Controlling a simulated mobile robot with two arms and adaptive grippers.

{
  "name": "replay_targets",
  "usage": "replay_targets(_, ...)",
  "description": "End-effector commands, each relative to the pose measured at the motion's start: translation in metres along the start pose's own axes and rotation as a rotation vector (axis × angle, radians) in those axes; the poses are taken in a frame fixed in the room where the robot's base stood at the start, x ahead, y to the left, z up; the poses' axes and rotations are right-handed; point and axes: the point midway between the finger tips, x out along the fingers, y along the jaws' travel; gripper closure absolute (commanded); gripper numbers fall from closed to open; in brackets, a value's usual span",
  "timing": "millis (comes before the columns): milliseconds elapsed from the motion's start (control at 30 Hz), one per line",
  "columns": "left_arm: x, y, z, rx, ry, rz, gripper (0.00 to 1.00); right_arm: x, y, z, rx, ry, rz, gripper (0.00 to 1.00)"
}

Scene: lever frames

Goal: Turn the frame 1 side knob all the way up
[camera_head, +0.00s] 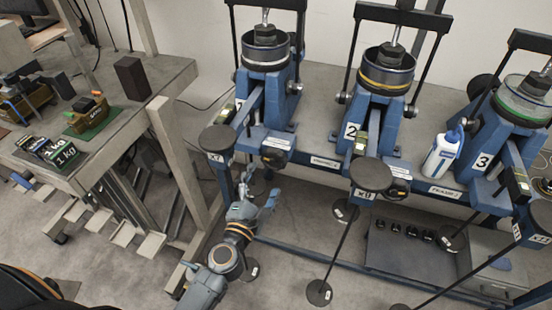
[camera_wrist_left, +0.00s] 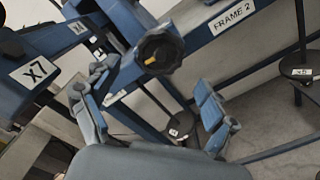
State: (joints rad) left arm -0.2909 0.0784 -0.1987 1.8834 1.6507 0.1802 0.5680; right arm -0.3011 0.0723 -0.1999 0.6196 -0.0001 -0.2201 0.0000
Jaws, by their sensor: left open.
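Frame 1 (camera_head: 268,105) is the leftmost blue lever frame, with a round black cup on top. Its side knob (camera_head: 273,158) is black and sits low on the front, right of the X7 tag. My left gripper (camera_head: 259,192) is open and empty, just below the knob in the head view. In the wrist view its fingers (camera_wrist_left: 150,105) are spread, with the knob beyond them and between them; I see no contact. My right gripper is out of view.
A round black plate (camera_head: 217,138) hangs left of the knob at X7. Frame 2 (camera_head: 378,115) and frame 3 (camera_head: 505,135) stand to the right, with a white bottle (camera_head: 441,155) between them. A workbench (camera_head: 125,120) stands left.

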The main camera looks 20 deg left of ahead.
Motion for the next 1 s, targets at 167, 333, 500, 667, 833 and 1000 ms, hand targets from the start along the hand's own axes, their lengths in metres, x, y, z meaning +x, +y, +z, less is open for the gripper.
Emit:
replay_targets(167, 0.028, 0.002, 0.001, 0.001, -0.001, 0.002, 0.15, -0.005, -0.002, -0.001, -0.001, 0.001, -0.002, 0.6)
replay_targets(333, 0.054, 0.001, 0.001, 0.002, -0.001, 0.001, 0.15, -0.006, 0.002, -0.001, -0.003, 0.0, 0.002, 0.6)
replay_targets(500, 0.079, 0.0, 0.001, 0.004, -0.002, 0.0, 0.15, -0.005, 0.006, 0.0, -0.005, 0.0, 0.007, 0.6)
replay_targets(667, 0.078, -0.001, 0.0, 0.003, -0.001, -0.001, 0.44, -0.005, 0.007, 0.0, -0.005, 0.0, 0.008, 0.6)
replay_targets(833, 0.078, -0.001, 0.001, 0.003, -0.002, -0.001, 0.78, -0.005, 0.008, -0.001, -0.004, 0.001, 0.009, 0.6)
replay_targets(1000, 0.079, 0.0, 0.001, 0.003, -0.002, -0.001, 0.9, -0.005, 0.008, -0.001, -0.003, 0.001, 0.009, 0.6)
